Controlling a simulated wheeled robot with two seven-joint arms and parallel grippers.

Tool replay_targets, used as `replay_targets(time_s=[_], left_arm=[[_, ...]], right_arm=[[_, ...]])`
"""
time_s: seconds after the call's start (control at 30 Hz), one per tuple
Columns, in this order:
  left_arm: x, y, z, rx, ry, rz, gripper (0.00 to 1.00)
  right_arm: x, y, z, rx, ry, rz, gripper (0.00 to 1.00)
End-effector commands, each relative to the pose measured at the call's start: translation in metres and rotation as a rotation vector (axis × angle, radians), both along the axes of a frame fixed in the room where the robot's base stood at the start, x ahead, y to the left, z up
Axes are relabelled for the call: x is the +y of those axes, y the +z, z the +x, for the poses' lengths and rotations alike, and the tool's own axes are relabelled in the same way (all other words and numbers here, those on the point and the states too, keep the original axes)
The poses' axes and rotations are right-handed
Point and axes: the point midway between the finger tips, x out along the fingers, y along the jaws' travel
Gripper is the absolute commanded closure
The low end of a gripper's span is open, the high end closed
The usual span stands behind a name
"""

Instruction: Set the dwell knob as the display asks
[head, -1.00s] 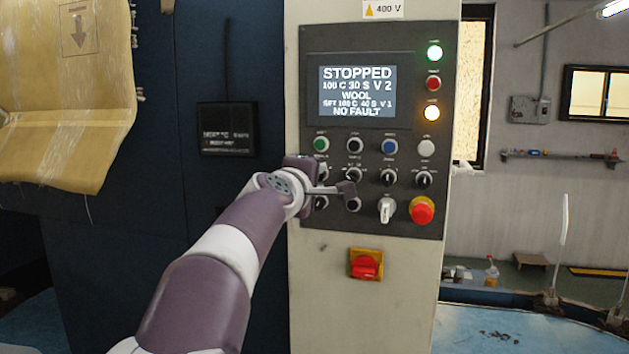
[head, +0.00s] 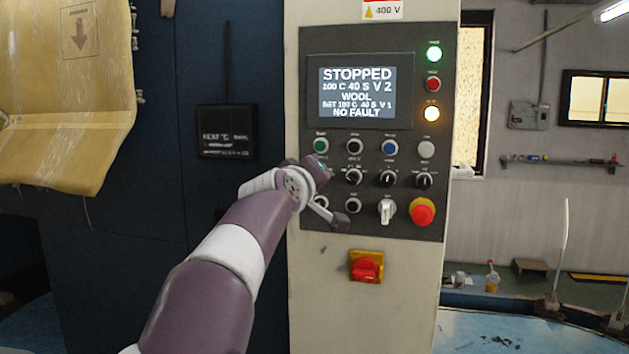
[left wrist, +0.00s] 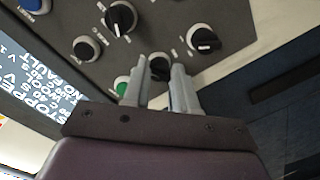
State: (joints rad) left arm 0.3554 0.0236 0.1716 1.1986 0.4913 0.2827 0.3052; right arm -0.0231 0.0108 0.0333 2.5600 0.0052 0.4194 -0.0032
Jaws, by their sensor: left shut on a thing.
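The display (head: 357,92) reads STOPPED, 100 C 40 S V 2, WOOL, SET 100 C 40 S V 1, NO FAULT. My left gripper (head: 320,172) is at the left end of the knob row, just below the green button (head: 321,146). In the left wrist view its two grey fingers (left wrist: 161,84) are shut around a dark knob (left wrist: 159,64), which I take to be the dwell knob; its label is not readable. In the head view my gripper covers this knob. My right gripper is not in view.
Close by are more knobs (head: 354,176) (head: 387,179), a white selector (head: 387,210), and a red emergency button (head: 422,211). A red switch (head: 366,267) sits lower on the cabinet. Yellow sheeting (head: 65,90) hangs at the left.

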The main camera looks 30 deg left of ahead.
Motion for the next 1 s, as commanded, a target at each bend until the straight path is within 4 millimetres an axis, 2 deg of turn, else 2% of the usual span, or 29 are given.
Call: replay_targets(time_s=[0.5, 0.53, 0.6, 0.87, 1.0], left_arm=[[0.0, 0.0, 0.0, 0.005, -0.001, 0.017, 1.0], [0.0, 0.0, 0.0, 0.005, -0.001, 0.017, 0.67], [0.0, 0.0, 0.0, 0.005, -0.001, 0.017, 0.49], [0.0, 0.0, -0.001, 0.004, -0.001, 0.016, 0.49], [-0.004, -0.001, -0.017, 0.003, 0.0, 0.018, 0.49]], right_arm=[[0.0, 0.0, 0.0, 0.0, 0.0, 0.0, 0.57], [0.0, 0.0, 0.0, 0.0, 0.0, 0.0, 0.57], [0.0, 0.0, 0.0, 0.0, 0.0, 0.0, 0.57], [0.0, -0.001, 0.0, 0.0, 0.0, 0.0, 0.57], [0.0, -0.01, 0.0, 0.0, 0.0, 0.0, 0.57]])
